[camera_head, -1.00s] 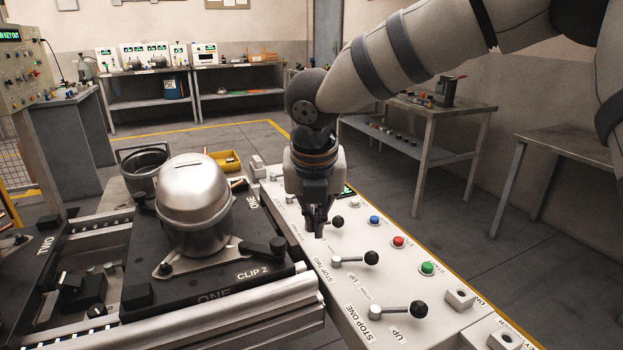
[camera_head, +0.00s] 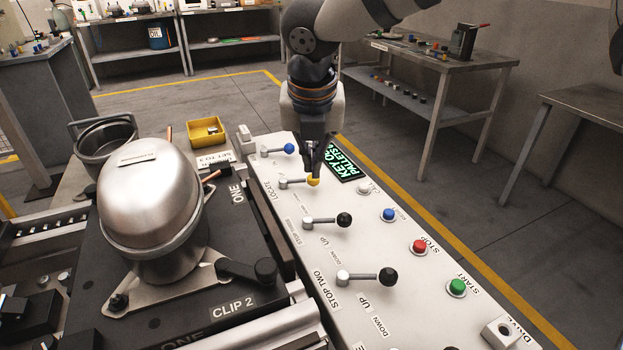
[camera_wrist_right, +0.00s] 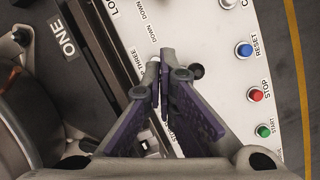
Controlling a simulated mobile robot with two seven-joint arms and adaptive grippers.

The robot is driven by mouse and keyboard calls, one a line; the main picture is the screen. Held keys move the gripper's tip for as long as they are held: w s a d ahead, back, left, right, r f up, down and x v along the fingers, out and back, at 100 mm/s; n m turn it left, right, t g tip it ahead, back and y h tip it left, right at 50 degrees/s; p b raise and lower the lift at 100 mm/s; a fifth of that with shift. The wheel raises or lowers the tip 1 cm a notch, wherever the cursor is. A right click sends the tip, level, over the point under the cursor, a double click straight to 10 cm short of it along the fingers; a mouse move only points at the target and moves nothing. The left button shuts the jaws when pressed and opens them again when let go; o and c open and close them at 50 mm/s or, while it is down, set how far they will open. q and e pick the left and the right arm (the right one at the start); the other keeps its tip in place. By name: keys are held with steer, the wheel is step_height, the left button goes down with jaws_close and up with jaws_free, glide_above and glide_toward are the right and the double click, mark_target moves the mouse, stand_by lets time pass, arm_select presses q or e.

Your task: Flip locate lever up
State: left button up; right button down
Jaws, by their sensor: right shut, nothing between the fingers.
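In the wrist view the shut fingertips (camera_wrist_right: 160,76) are over the panel, beside a black knob (camera_wrist_right: 196,71); the yellow knob does not show there. My left gripper is out of view.
A lever with a blue knob (camera_head: 289,148) is just beyond. Two black-knobbed levers (camera_head: 344,219) (camera_head: 388,277) are nearer. Push buttons, including the red one (camera_head: 418,247), line the panel's right side. A metal compressor (camera_head: 150,205) on the dark pallet stands to the left.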

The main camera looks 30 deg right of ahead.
mark_target(302, 181)
steer(key=b+x, duration=0.1)
steer(key=x, duration=0.9)
steer(key=shift+f, duration=0.15)
steer(key=w, duration=0.1)
steer(key=w+d, duration=0.1)
steer(key=w+b, duration=0.1)
steer(key=shift+w+d+f, duration=0.25)
steer(key=shift+d+f, duration=0.05)
steer(key=shift+d, duration=0.1)
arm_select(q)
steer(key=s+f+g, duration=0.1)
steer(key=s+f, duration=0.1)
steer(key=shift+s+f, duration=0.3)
arm_select(e)
steer(key=shift+w+r, duration=0.1)
